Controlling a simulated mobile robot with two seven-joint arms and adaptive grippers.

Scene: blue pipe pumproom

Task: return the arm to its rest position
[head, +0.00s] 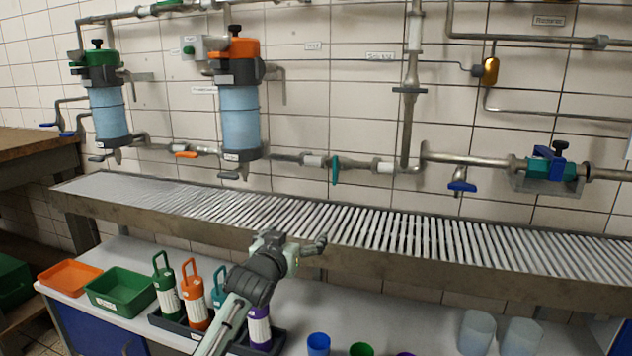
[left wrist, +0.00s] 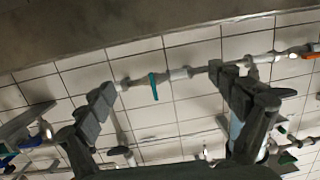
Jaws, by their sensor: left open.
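My left gripper (head: 318,243) is in front of the metal rack's front edge, above the lower counter, in the head view. In the left wrist view its two fingers (left wrist: 165,92) are spread apart with nothing between them. Behind them are wall tiles and a pipe with a teal valve lever (left wrist: 153,86). My left arm reaches up from the bottom of the head view, in front of the bottle tray. My right gripper is not in view.
A slatted metal rack (head: 150,212) runs along the wall, close to my gripper. Below it, a grey counter (head: 400,312) holds a black tray with several handled bottles (head: 196,300), green (head: 120,290) and orange bins (head: 70,278), and cups (head: 476,332). Two filter housings (head: 240,120) hang above.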

